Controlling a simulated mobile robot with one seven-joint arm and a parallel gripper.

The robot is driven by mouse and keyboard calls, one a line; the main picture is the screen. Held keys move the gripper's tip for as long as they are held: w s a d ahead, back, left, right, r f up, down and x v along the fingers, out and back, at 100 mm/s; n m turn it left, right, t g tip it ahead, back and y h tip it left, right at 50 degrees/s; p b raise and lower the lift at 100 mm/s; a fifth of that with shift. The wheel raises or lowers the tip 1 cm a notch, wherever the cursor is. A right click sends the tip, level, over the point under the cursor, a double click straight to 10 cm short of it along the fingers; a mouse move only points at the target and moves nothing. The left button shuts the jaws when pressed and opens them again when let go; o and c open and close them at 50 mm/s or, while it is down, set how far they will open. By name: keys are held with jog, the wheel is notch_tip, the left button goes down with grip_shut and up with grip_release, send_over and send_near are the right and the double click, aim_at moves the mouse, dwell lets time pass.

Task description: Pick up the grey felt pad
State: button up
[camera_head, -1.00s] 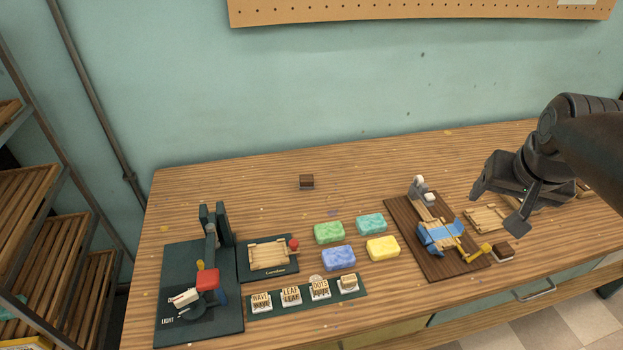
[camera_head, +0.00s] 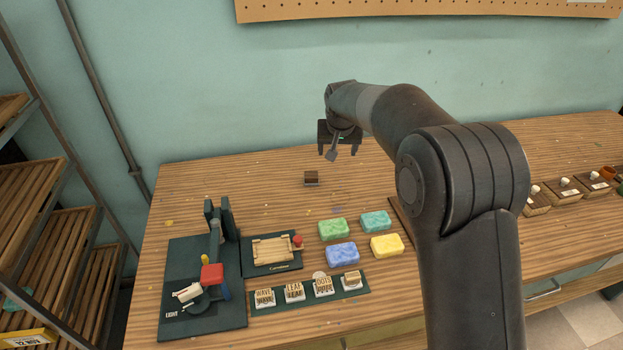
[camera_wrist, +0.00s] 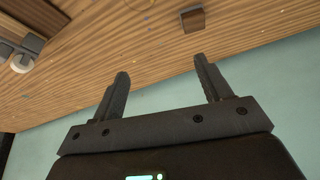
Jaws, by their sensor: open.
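A small block (camera_head: 311,179), dark brown with a greyish lower band, stands alone on the back part of the wooden table; it seems to be the felt pad. In the wrist view the block (camera_wrist: 192,19) shows a brown face and a grey side, at the top edge right of centre. My gripper (camera_head: 339,151) hangs above the table behind the block and slightly to its right. In the wrist view its two fingers (camera_wrist: 161,68) are spread apart with nothing between them. The block lies beyond the fingertips, apart from them.
Green (camera_head: 333,229), teal (camera_head: 375,222), blue (camera_head: 342,253) and yellow (camera_head: 387,245) soap bars lie in front of the block. A dark stamping press (camera_head: 213,275) and a stamp rack (camera_head: 310,291) stand at the front left. My arm hides the table's centre right. The table around the block is clear.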

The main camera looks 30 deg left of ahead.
send_near(311, 177)
jog(key=f, duration=0.1)
jog(key=w+a+f, duration=0.1)
jog(key=f, duration=0.1)
jog(key=shift+w+n, duration=0.15)
jog(key=shift+n, duration=0.25)
jog(key=shift+x, duration=3.05)
jog(key=shift+d, duration=0.2)
jog(key=c, duration=1.1)
